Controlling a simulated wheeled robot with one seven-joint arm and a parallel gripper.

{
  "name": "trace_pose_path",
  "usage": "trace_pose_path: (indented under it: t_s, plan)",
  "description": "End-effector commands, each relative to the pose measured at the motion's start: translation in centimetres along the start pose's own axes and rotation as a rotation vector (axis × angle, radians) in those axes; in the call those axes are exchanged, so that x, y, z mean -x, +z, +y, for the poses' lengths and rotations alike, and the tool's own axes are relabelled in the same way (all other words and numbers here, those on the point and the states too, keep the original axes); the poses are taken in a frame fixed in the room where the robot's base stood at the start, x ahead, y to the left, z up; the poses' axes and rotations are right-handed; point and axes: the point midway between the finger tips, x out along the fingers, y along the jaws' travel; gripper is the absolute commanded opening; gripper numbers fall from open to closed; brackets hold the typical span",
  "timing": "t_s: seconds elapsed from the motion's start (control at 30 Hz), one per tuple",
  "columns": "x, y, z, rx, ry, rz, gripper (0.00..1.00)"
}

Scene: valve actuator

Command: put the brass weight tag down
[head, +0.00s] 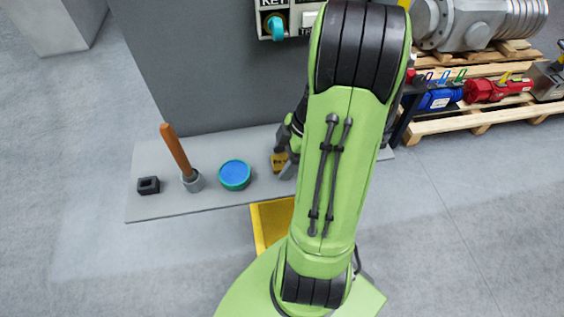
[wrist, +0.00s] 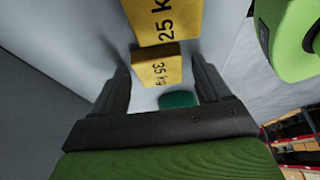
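The brass weight tag (wrist: 166,20) is a yellow block with black "25 K" lettering, at the top of the wrist view, beyond my fingertips. A smaller yellow lettered face (wrist: 158,70) sits just below it, between my fingers; I cannot tell whether it is part of the same piece. In the head view the tag (head: 279,161) appears low at the grey shelf, beside my fingers and partly hidden by my arm. My gripper (wrist: 160,68) has its fingers apart, with narrow gaps visible beside the smaller face. My gripper is mostly hidden in the head view.
A yellow bin (head: 258,228) is below the shelf's front edge. A grey cabinet (head: 200,90) stands behind.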

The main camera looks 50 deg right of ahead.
Motion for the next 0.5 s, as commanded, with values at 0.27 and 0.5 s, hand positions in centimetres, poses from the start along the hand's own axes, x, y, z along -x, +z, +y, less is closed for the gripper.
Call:
trace_pose_path:
  t_s: [0.27, 0.5]
  plan:
    - [0.05, -0.01, 0.01, 0.0, 0.0, 0.0, 0.32]
    - [0.07, -0.02, 0.02, 0.001, 0.001, 0.0, 0.14]
